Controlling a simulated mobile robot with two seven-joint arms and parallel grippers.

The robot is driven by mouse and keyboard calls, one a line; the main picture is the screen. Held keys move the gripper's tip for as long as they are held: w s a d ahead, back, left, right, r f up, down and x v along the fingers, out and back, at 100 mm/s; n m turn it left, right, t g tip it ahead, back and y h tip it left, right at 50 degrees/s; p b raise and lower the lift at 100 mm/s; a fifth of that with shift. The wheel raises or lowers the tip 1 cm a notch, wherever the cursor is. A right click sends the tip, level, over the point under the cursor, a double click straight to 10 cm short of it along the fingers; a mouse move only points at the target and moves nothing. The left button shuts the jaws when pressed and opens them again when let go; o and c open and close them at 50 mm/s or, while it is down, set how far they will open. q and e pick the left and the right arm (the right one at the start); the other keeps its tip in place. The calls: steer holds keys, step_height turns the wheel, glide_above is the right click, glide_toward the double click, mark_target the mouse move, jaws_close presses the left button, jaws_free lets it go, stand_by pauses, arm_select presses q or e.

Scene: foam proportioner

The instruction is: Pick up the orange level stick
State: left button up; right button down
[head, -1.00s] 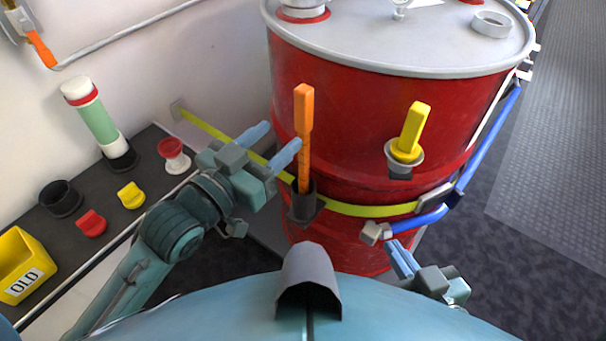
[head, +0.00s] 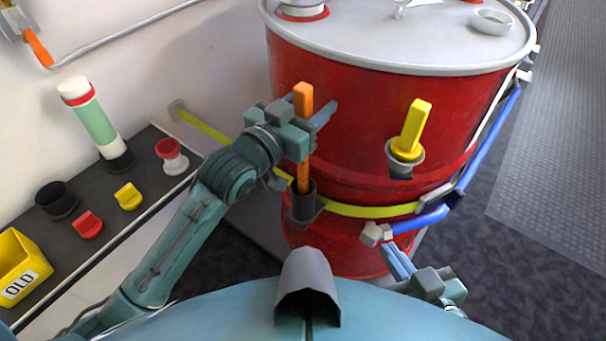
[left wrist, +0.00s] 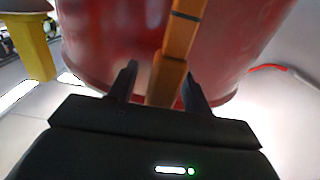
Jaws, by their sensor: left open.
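The orange level stick (head: 303,174) stands upright in a dark holder cup (head: 304,207) on the front of the red drum (head: 350,110). My left gripper (head: 307,110) is at the stick's upper part, its fingers open on either side of it. In the left wrist view the stick (left wrist: 180,40) runs between the two dark fingertips (left wrist: 160,84), with a gap visible to the right finger. Contact on the left side cannot be told. My right gripper (head: 402,260) is low in front of the drum; its finger gap is unclear.
A yellow handle (head: 413,128) sits in a grey cup on the drum to the right. A yellow-green strap (head: 370,210) and a blue bar (head: 430,218) cross the drum's front. A dark shelf (head: 100,221) at left carries several coloured caps and a green-white cylinder (head: 92,125).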

mark_target(324, 52)
arm_select(q)
steer(key=shift+c, duration=0.3)
jaws_close()
stand_by(0.4)
